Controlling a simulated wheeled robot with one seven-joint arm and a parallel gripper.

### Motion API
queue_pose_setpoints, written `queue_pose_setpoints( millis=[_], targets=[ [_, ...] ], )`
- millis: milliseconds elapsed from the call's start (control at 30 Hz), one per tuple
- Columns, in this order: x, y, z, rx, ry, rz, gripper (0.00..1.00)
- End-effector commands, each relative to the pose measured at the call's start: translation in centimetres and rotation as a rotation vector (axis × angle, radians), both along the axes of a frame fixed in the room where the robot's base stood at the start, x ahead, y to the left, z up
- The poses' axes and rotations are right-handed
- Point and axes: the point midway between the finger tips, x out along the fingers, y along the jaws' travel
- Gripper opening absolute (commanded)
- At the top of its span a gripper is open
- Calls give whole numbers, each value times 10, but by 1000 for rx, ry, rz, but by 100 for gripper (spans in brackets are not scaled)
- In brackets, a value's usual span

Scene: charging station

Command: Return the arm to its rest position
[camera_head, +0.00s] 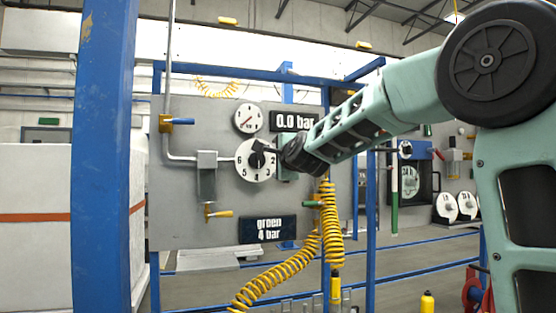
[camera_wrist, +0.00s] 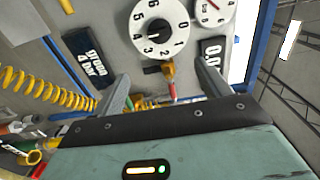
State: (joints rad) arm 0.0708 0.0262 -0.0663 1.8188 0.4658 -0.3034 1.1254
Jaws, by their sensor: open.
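My arm reaches in from the right in the head view, and my gripper (camera_head: 268,152) is in front of the grey panel (camera_head: 180,225), overlapping the right part of the white numbered dial (camera_head: 244,170). In the wrist view my gripper (camera_wrist: 165,85) is open, its two grey fingers wide apart. The dial (camera_wrist: 179,19) with its black knob (camera_wrist: 152,28) shows beyond the fingers, and nothing is held. A valve with a red and yellow handle (camera_wrist: 169,72) shows between the fingers in the picture; its distance from them is unclear.
A round gauge (camera_head: 248,118), a display (camera_head: 294,121) reading 0.0 bar and a sign (camera_head: 268,229) reading green 4 bar are on the panel. Yellow coiled hoses (camera_head: 333,222) hang below my arm. A blue post (camera_head: 103,150) stands at the left. Yellow-handled valves (camera_head: 220,213) stick out.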

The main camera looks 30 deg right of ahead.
Motion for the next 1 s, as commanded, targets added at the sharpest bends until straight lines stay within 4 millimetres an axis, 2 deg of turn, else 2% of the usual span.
queue_pose_setpoints(
  millis=[300, 400, 467, 567, 600, 667, 700, 800, 867, 967, 1000],
  targets=[
    [0, 1, 0, -1, 1, 1, 76],
    [0, 19, -9, -28, 47, 41, 76],
    [0, 41, -20, -66, 106, 93, 76],
    [-9, 94, -51, -167, 242, 224, 76],
    [-16, 118, -66, -221, 304, 290, 76],
    [-30, 153, -88, -306, 394, 394, 76],
    [-42, 175, -103, -366, 450, 466, 76],
    [-81, 226, -140, -526, 582, 653, 76],
    [-109, 253, -161, -629, 654, 772, 76],
    [-165, 287, -194, -813, 762, 981, 76],
    [-190, 298, -207, -890, 801, 1070, 76]
  ],
)
